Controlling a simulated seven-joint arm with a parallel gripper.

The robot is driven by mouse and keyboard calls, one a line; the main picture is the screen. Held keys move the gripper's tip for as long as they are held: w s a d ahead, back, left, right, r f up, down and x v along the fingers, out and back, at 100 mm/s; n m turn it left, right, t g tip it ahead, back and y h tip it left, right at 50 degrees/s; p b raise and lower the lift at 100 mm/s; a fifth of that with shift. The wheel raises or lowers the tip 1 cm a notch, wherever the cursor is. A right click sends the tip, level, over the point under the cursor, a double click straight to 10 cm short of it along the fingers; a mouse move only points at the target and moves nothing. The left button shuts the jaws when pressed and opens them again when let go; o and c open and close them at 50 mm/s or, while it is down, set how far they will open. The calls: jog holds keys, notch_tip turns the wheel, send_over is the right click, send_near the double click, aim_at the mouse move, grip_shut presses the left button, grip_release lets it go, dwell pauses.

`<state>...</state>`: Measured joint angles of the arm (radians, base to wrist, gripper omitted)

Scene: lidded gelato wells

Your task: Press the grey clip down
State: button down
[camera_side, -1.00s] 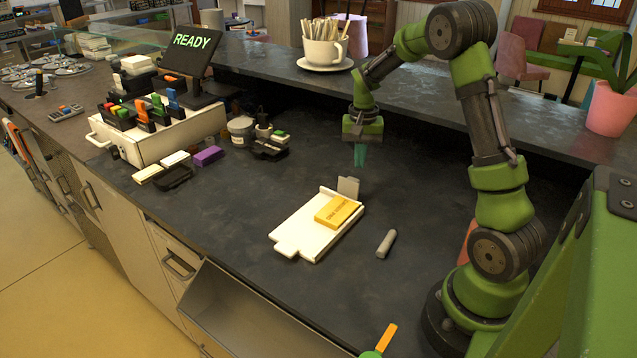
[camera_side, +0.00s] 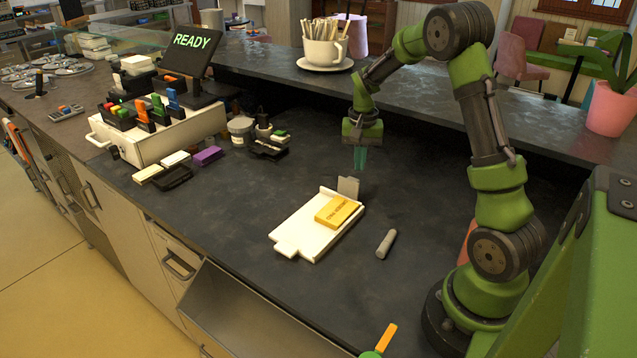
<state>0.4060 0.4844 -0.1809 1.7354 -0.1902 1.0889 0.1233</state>
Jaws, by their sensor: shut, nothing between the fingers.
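The grey clip (camera_side: 348,187) stands raised at the far right end of a white board (camera_side: 297,233) on the dark counter. A yellow block (camera_side: 335,210) with dark lettering lies on the board, just in front of the clip. My gripper (camera_side: 360,166) points down, shut and empty, with its teal fingers a little above and behind the clip in the picture. I see no contact between the fingers and the clip.
A grey cylinder (camera_side: 386,243) lies on the counter right of the board. A cup of sticks on a saucer (camera_side: 325,65) stands on the back ledge. A purple block (camera_side: 208,156) and several small items are at left. The counter between them and the board is clear.

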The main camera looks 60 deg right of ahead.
jog(key=shift+f, duration=1.95)
jog(key=shift+a+r, duration=0.1)
jog(key=shift+a, duration=0.1)
